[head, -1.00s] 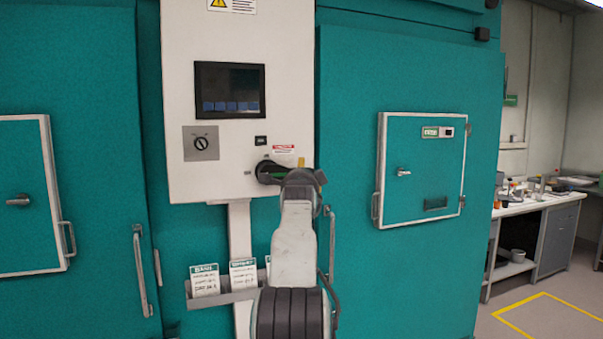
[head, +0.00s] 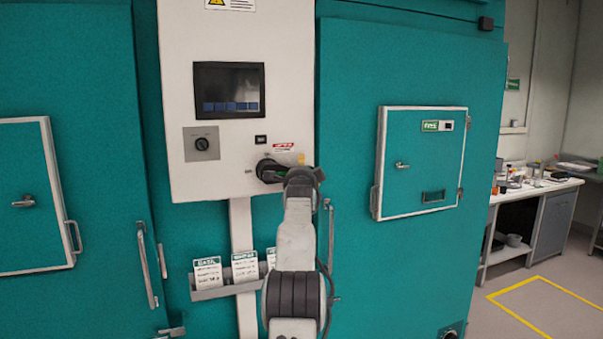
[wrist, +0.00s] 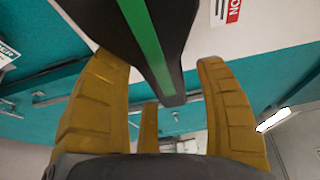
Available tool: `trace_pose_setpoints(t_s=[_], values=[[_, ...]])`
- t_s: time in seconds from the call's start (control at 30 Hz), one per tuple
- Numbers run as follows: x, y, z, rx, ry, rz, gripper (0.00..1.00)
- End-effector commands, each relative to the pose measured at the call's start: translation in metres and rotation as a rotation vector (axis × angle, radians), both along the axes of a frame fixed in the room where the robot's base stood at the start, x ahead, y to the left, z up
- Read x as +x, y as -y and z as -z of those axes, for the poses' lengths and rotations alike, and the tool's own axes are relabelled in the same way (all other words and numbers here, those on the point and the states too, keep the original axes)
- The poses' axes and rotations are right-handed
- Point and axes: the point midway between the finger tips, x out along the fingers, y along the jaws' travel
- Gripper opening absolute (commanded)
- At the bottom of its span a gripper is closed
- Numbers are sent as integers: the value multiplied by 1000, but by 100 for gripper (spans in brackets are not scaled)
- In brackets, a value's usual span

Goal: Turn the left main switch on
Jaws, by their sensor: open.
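The white control box (head: 235,110) hangs between two teal chamber doors. In the wrist view, a dark lever with a green stripe (wrist: 150,38), seemingly the main switch handle, reaches down between my gripper's ochre fingers. My gripper (wrist: 160,75) is open, with a finger on each side of the lever; I cannot tell whether they touch it. In the head view, the dark switch part (head: 266,170) shows at the box's lower right, beside my gripper, which my wrist largely hides. A red-and-white label (head: 284,147) sits just above.
A round knob on a grey plate (head: 201,143) and a dark screen (head: 229,89) are higher on the box. A card rack (head: 225,289) is below it. Door handles (head: 147,264) stick out nearby. A cluttered bench (head: 540,188) stands at right; the floor before it is clear.

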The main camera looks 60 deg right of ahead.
Motion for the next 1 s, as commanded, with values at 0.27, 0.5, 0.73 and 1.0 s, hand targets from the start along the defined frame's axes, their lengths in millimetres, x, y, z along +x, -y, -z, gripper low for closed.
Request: trace_pose_setpoints(t_s=[0.27,0.5,0.73,1.0], values=[[0,0,0,0,0,0,62],[0,0,0,0,0,0,40],[0,0,0,1,0,0,20],[0,0,0,1,0,0,1]])
